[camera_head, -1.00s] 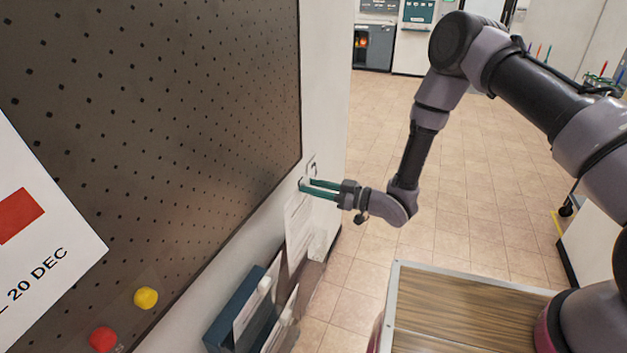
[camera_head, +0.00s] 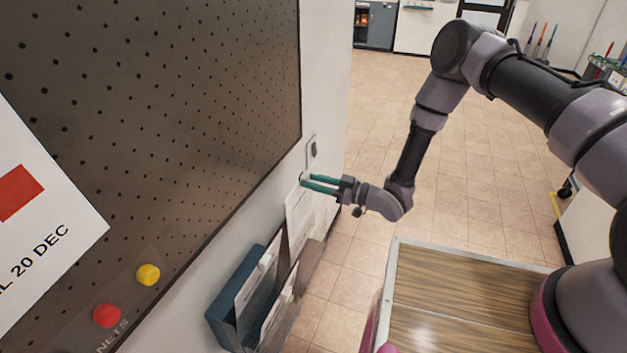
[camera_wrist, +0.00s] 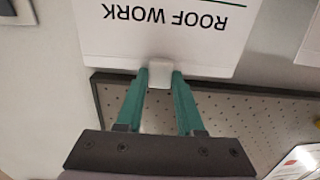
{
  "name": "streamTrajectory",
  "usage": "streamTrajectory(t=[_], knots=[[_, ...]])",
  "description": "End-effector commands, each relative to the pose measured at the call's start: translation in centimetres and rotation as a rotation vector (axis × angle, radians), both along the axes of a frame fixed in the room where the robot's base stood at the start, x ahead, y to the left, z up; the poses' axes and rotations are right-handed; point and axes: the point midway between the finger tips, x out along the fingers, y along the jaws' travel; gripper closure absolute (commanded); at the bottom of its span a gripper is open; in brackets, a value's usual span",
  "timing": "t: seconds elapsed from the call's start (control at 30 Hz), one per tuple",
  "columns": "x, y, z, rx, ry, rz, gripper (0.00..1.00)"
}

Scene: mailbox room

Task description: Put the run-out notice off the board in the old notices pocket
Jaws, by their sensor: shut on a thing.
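My gripper (camera_head: 304,181) is shut on a white tab (camera_wrist: 160,76) at the edge of a white notice. The notice (camera_wrist: 165,30) reads "ROOF WORK" upside down in the wrist view, with a green line. In the head view the notice (camera_head: 298,214) hangs down from the fingertips, close to the wall and above the wall pockets. A dark teal pocket (camera_head: 222,312) holds papers with white tabs. A brownish pocket (camera_head: 312,262) lies farther along the wall, partly behind papers. No pocket label is readable, so I cannot tell which is for old notices.
The dark pegboard (camera_head: 190,110) fills the left. A notice with a red square, reading "20 DEC" (camera_head: 45,225), is on it. Yellow (camera_head: 148,274) and red (camera_head: 107,315) magnets sit below. A wall switch (camera_head: 312,148) is above my gripper. Open tiled floor (camera_head: 400,130) lies to the right.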

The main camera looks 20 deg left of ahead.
Motion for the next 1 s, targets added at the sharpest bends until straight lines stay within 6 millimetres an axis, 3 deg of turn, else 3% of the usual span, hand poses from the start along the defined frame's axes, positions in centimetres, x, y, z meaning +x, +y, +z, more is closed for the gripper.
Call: streamTrajectory(t=[0.33, 0.37, 0.43, 0.77, 1.0], knots=[[0.0, 0.0, 0.0, 0.000, 0.000, 0.000, 1.00], [0.0, 0.0, 0.0, 0.000, 0.000, 0.000, 0.56], [0.0, 0.0, 0.0, 0.000, 0.000, 0.000, 0.29], [0.0, -0.1, 0.0, 0.000, 0.001, -0.001, 0.28], [-0.1, -3.3, 0.0, -0.001, 0.003, -0.005, 0.28]])
